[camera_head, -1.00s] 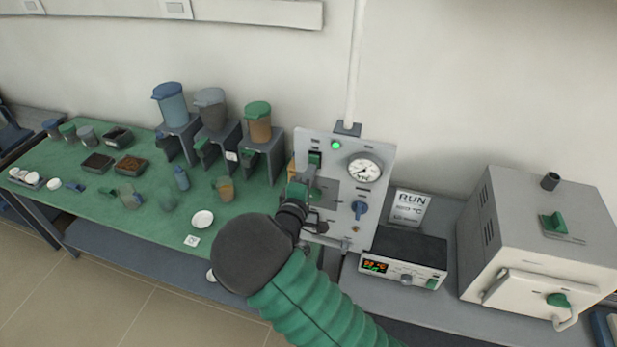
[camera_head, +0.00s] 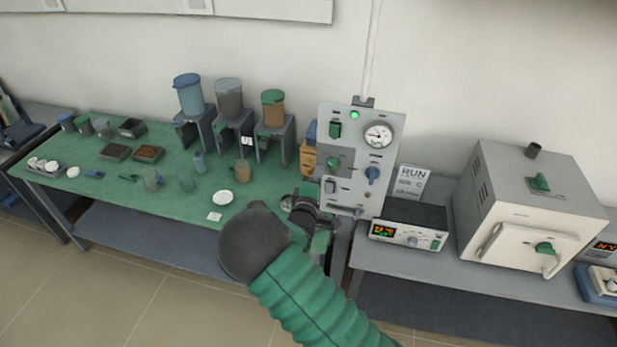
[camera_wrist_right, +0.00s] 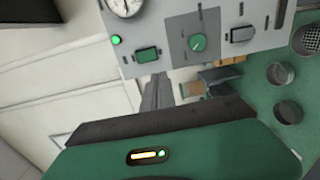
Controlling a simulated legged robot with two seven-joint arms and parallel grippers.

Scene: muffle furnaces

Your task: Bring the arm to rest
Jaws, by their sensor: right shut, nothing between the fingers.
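My right arm reaches in from the bottom of the head view, with a green bellows sleeve and a dark round joint. My right gripper (camera_head: 318,218) is at the lower left corner of the control panel (camera_head: 347,187), partly hidden by its own wrist. In the right wrist view its fingers (camera_wrist_right: 155,92) are together with nothing between them. They show in front of the panel (camera_wrist_right: 205,22), apparently clear of its switches. My left gripper is not in view.
The green bench (camera_head: 130,193) on the left carries hoppers, cups, trays and a white dish (camera_head: 223,198). A controller box (camera_head: 408,228) and a furnace (camera_head: 535,205) stand on the grey bench at right. Open floor lies in front.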

